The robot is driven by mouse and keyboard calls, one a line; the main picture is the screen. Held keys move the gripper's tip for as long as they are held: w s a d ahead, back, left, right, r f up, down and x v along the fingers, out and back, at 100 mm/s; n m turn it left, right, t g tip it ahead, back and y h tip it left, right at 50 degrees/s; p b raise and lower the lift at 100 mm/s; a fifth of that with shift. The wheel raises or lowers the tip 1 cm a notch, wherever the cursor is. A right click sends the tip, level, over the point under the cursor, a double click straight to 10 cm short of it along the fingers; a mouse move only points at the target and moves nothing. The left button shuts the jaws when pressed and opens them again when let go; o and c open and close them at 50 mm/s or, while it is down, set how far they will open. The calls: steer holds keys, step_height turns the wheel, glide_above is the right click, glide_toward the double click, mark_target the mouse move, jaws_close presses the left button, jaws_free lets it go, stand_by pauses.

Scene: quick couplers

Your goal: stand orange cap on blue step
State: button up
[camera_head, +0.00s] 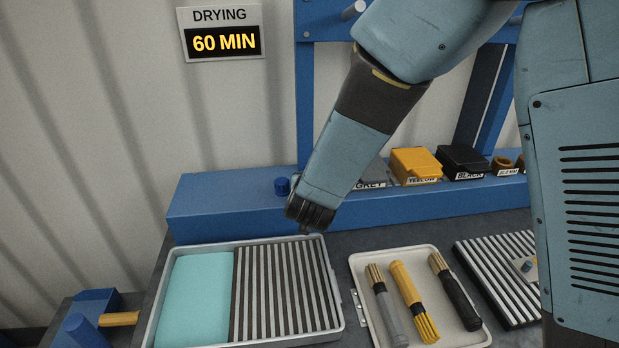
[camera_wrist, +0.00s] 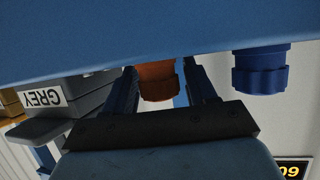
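The orange cap (camera_wrist: 157,82) shows in the wrist view, between the two dark blue fingers of my gripper (camera_wrist: 161,85). The blue step (camera_wrist: 120,35) fills the top of that upside-down view, and its edge meets the cap's base, so I cannot tell whether the cap rests on it. A narrow gap seems to show on the cap's right side, but firm contact with the fingers is unclear. In the head view, the step (camera_head: 215,205) runs along the back of the bench. My gripper (camera_head: 306,226) is low beside it; its fingers and the orange cap are hidden there.
A blue cap (camera_head: 282,187) stands on the step, left of my gripper; it also shows in the wrist view (camera_wrist: 260,72). A grey bin (camera_wrist: 65,105), a yellow bin (camera_head: 415,163) and a black bin (camera_head: 462,160) stand to the right. A tray (camera_head: 338,300) lies in front.

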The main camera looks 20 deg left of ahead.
steer(key=shift+o, duration=0.7)
steer(key=shift+r, duration=0.1)
steer(key=v, duration=1.2)
